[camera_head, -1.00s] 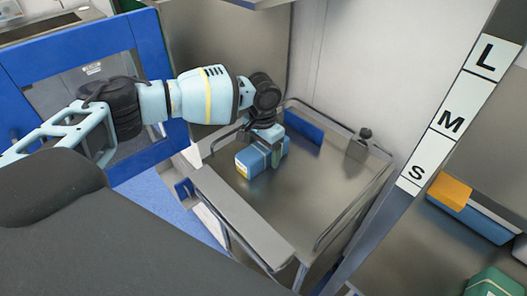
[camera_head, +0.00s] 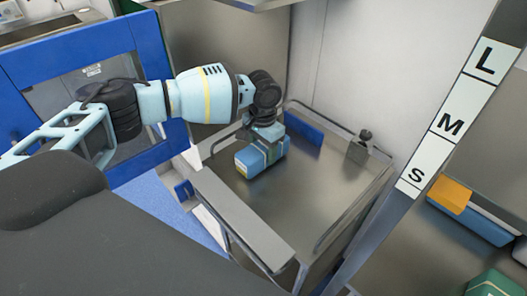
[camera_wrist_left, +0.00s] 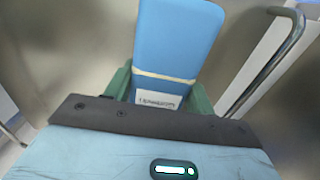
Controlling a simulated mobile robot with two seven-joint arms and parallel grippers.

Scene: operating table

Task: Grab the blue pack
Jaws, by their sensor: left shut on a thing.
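The blue pack (camera_head: 254,165) is a small box with a pale band around it, low over the steel cart top (camera_head: 310,205) near its left side. My left gripper (camera_head: 268,150) comes down on it from above and is shut on it. In the left wrist view the blue pack (camera_wrist_left: 176,45) sits between the two green fingers (camera_wrist_left: 160,92), with a white printed label near the gripper. I cannot tell whether the pack touches the cart top. My right gripper is not in view.
A rail runs around the cart top, with a dark knob (camera_head: 365,134) at its far right. A post marked L, M, S (camera_head: 450,122) stands at the right, by a shelf with an orange pack (camera_head: 450,194). A blue-framed panel (camera_head: 150,165) is at the left. The cart's middle is clear.

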